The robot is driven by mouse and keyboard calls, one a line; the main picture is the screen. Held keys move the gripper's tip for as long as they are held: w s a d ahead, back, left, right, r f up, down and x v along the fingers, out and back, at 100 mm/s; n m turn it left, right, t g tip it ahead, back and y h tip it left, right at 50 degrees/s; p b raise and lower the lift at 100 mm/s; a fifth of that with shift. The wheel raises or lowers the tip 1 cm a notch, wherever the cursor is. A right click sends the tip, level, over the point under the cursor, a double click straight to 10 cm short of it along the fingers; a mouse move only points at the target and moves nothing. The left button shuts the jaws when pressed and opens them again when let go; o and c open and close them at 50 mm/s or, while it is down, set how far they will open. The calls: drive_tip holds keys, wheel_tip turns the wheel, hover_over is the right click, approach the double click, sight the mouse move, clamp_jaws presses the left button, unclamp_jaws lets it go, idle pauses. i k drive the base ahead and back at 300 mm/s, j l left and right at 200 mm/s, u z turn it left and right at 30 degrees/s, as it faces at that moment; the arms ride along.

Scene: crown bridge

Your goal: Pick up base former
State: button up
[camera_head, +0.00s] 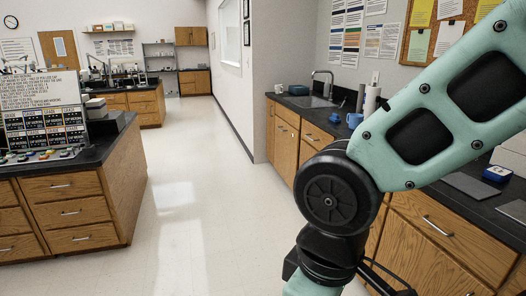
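I cannot pick out a base former for certain in this view. A small blue object (334,118) sits on the right-hand counter near the sink, too small to identify. A blue mug-like object (354,120) stands just right of it. A blue and white item (497,174) lies farther along the same counter at the right edge. My mint-green and black arm crosses the right side of the view and hides part of this counter. My gripper is not in view.
The right-hand dark counter (463,187) has wooden drawers, a sink (311,101) and a faucet. A left bench (92,155) bears a sign board (42,110) and small coloured items. The pale floor (190,200) between them is clear. A wall corner stands beyond the sink.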

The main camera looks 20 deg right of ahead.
sight(498, 173)
drive_tip(key=i+z, duration=0.1)
drive_tip(key=i, duration=0.55)
drive_tip(key=i+j+z, duration=0.1)
drive_tip(key=i, duration=0.55)
drive_tip(key=i+z, duration=0.2)
drive_tip(key=z, duration=0.15)
drive_tip(key=i+z, duration=0.3)
drive_tip(key=i+j+z, duration=0.1)
drive_tip(key=z, duration=0.25)
drive_tip(key=i+l+z, duration=0.1)
drive_tip(key=i+z, duration=0.15)
drive_tip(key=z, duration=0.15)
drive_tip(key=i+z, duration=0.25)
drive_tip(key=z, duration=0.2)
drive_tip(key=i+z, duration=0.25)
drive_tip(key=z, duration=0.15)
